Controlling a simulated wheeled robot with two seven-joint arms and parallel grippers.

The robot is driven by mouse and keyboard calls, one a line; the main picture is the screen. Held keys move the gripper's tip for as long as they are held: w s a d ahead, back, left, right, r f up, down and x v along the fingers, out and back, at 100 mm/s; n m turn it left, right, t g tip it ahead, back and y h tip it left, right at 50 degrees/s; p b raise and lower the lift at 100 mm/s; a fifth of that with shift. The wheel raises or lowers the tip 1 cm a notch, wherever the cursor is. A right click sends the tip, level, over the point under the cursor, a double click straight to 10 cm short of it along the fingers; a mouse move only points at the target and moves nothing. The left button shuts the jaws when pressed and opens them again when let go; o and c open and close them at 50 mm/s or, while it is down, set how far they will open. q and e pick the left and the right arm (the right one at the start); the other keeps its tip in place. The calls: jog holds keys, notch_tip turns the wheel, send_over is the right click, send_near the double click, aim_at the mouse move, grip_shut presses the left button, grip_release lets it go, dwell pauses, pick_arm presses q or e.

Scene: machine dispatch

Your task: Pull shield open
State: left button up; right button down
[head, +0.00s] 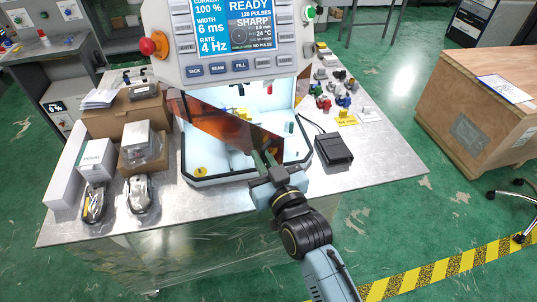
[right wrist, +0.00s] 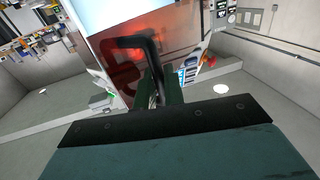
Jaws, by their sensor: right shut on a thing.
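The shield (head: 222,122) is a see-through amber panel on the front of the white machine (head: 222,68). It sits slanted across the opening, and the lit chamber shows above, below and behind it. My right gripper (head: 264,158) is at the shield's lower right end. In the right wrist view its fingers (right wrist: 160,94) are shut on a black bent handle (right wrist: 139,42) in front of the reddish panel (right wrist: 122,62). In the head view the fingers hide most of the handle. My left gripper is not in view.
The machine stands on a metal table (head: 375,150). Boxes (head: 125,112) and two packed items (head: 141,194) lie left of it. A black pedal-like box (head: 333,149) and small coloured parts (head: 335,92) lie right. A red stop button (head: 147,46) juts out left. A wooden crate (head: 485,110) stands right.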

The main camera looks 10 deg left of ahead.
jog(key=shift+a, duration=0.1)
jog(key=c, duration=1.6)
grip_release()
jog(key=shift+w, duration=0.1)
jog(key=v, duration=1.3)
jog(key=shift+s, duration=0.25)
